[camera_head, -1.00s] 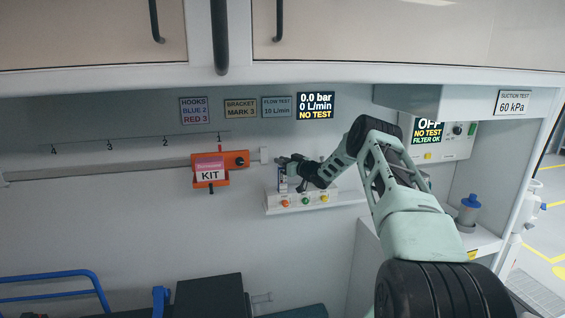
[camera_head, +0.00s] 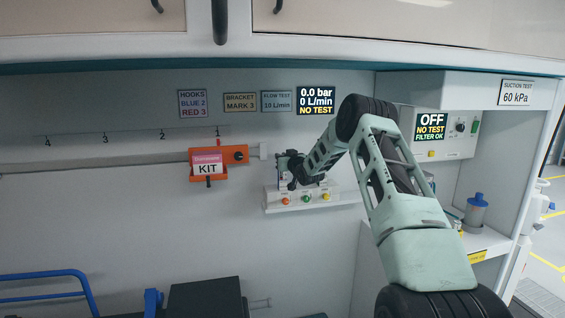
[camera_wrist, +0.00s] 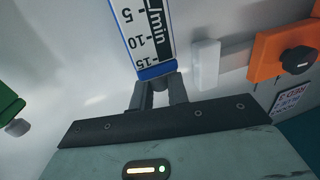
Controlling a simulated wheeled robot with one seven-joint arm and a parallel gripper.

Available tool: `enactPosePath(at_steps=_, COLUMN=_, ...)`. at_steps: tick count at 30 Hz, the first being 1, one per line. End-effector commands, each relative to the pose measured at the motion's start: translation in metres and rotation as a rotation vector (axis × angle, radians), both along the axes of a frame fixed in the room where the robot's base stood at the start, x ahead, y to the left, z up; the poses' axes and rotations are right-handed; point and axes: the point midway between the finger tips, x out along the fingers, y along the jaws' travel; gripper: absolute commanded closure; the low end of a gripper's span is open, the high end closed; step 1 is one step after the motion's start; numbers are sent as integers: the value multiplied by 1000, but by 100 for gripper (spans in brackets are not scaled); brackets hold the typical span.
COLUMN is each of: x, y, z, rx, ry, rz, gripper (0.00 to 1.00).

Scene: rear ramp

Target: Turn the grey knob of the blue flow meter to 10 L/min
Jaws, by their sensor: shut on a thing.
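The flow meter shows large in the wrist view, with a white scale (camera_wrist: 143,30) marked 5, 10 and 15 and a blue end (camera_wrist: 156,71). My gripper (camera_wrist: 158,92) has its two fingers at that blue end, shut on the grey knob, which is mostly hidden between them. In the head view my gripper (camera_head: 287,168) is at the flow meter above the white outlet panel (camera_head: 274,207), and my arm hides much of it. The wall display (camera_head: 316,101) reads 0.0 bar, 0 L/min, NO TEST. The flow test sign (camera_head: 277,101) reads 10 L/min.
An orange bracket (camera_head: 228,156) with a KIT card (camera_head: 207,168) sits on the wall rail left of my gripper. A suction unit (camera_head: 446,135) reading OFF and a blue-capped jar (camera_head: 476,210) stand to the right. Cabinets overhang above. The wall below the outlet panel is clear.

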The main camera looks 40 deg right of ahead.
Motion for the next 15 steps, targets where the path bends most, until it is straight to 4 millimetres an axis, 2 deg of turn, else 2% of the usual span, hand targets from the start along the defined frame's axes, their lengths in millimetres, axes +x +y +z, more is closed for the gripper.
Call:
enactPosePath(at_steps=5, x=0, y=0, z=1, rx=-1, ry=-1, rz=0, gripper=100)
enactPosePath(at_steps=6, x=0, y=0, z=1, rx=-1, ry=-1, rz=0, gripper=78)
enactPosePath(at_steps=8, x=0, y=0, z=1, rx=-1, ry=-1, rz=1, gripper=64)
enactPosePath(at_steps=15, x=0, y=0, z=1, rx=-1, ry=0, rz=1, gripper=64)
